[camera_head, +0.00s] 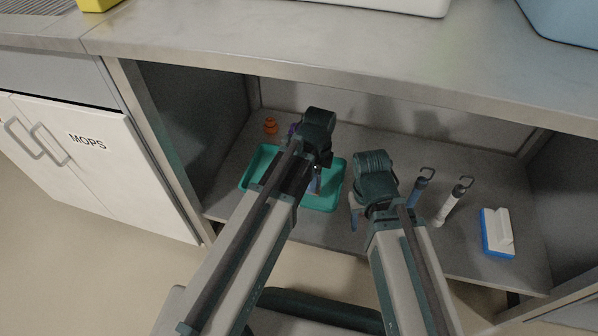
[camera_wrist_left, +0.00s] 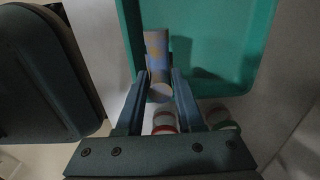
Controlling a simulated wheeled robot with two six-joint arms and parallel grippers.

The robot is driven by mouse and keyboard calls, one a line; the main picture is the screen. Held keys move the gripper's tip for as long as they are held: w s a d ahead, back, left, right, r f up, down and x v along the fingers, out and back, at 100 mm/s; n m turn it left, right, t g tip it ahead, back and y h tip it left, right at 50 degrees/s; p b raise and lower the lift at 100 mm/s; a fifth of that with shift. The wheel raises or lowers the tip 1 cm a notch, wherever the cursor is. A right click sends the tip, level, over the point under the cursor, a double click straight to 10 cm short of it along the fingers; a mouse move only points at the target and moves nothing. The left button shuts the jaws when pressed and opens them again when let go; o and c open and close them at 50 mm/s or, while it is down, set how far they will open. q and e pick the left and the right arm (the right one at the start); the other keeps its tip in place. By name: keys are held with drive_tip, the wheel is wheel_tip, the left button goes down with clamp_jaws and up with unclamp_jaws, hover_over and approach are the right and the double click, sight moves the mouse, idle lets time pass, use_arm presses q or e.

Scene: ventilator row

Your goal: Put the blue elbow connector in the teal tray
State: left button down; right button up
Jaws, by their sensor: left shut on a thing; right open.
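The teal tray (camera_head: 332,190) lies on the cabinet shelf, partly hidden behind my left arm. My left gripper (camera_head: 314,184) is over the tray. In the left wrist view it (camera_wrist_left: 158,88) is shut on the blue elbow connector (camera_wrist_left: 157,45), which looks blue-grey with tan patches. The connector shows in front of the tray (camera_wrist_left: 262,35); its height above the tray floor is unclear. In the head view a small blue part of it (camera_head: 318,180) shows beside the gripper. My right gripper (camera_head: 354,212) is open, right of the tray and apart from it.
An orange piece (camera_head: 271,126) stands behind the tray, with a purple thing (camera_head: 293,129) beside my left wrist. Blue-handled (camera_head: 419,187) and white-handled (camera_head: 452,203) tools and a blue-white brush (camera_head: 497,232) lie at right. The countertop (camera_head: 330,50) overhangs the shelf.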

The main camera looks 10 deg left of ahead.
use_arm(q)
drive_tip(key=w+a, duration=0.6)
drive_tip(key=shift+f+b, duration=0.3)
drive_tip(key=shift+f, duration=0.05)
use_arm(e)
drive_tip(key=shift+f, duration=0.4)
use_arm(q)
wheel_tip(320, 180, down, 4)
drive_tip(key=b, duration=0.3)
drive_tip(key=shift+r+b, duration=0.2)
drive_tip(key=shift+b, duration=0.1)
use_arm(e)
wheel_tip(320, 180, down, 4)
drive_tip(key=shift+r, duration=0.2)
use_arm(q)
drive_tip(key=shift+f, duration=0.15)
use_arm(e)
drive_tip(key=shift+f, duration=0.1)
use_arm(q)
drive_tip(key=c, duration=0.5)
unclamp_jaws()
drive_tip(key=shift+c, duration=0.2)
